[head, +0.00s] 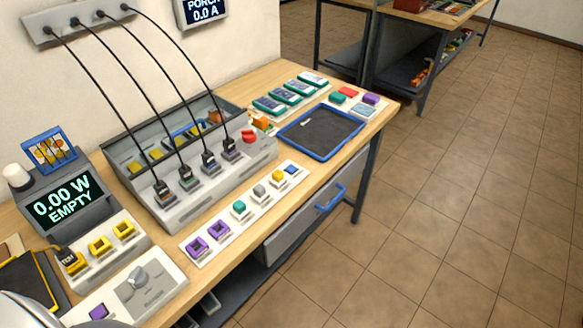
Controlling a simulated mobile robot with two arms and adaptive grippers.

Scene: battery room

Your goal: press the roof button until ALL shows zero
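No button is legibly labelled roof in the head view, and no display reading ALL shows. A wall display (205,9), cut by the top edge, reads "PORCH 0.0 A". A grey meter (63,199) at the left reads "0.00 W EMPTY". A red knob-like part (249,135) sits at the right end of a grey sloped console (215,190). A white strip (187,256) carries several small purple, teal, grey, yellow and blue pieces; I cannot tell whether they are buttons. Neither gripper is in view.
Black cables run from a wall bar (72,22) to plugs on the console. A blue-rimmed dark tray (322,132) lies on the wooden bench at the right, by several green-and-white cards. A dial box (139,286) is at the front left. Tiled floor (440,210) is open at right.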

